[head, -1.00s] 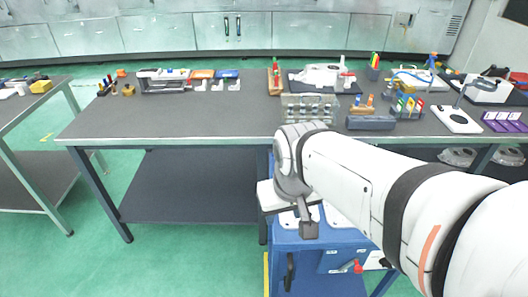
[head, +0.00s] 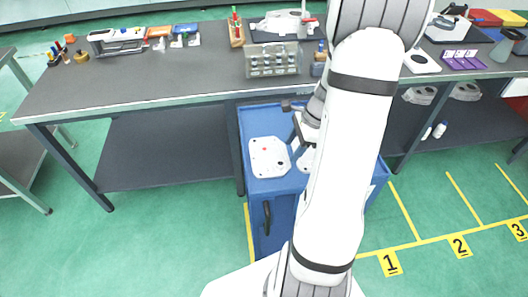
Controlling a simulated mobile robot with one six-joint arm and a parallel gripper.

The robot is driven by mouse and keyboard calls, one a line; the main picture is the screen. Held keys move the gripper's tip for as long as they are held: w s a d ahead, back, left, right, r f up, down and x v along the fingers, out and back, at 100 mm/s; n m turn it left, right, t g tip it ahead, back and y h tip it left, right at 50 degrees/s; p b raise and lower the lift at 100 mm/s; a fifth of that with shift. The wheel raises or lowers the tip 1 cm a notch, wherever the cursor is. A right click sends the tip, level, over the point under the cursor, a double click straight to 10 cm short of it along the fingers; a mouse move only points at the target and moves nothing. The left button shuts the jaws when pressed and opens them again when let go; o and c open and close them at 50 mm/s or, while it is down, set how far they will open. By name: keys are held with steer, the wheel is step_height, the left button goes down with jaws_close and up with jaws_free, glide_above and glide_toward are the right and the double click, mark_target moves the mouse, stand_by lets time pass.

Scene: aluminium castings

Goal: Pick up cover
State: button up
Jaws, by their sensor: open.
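A flat pale plate with small holes and a red dot, which looks like a cover (head: 268,157), lies on top of the blue cart (head: 258,112). A second pale plate (head: 305,160) lies to its right, mostly hidden behind my arm. My gripper (head: 296,124) is above the cart top, up and to the right of the first plate and apart from it. It is open, and I see nothing between its dark fingers, though my arm hides part of it.
The long grey workbench (head: 150,83) stands behind the cart. A clear box of parts (head: 273,62) sits near its front edge. Grey castings (head: 420,95) lie on the lower shelf at right. Green floor is free left of the cart.

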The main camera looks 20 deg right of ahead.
mark_target(282, 160)
steer(key=x, duration=0.7)
steer(key=shift+w+f, duration=0.2)
steer(key=shift+w, duration=0.25)
steer(key=shift+c, duration=0.4)
jaws_close()
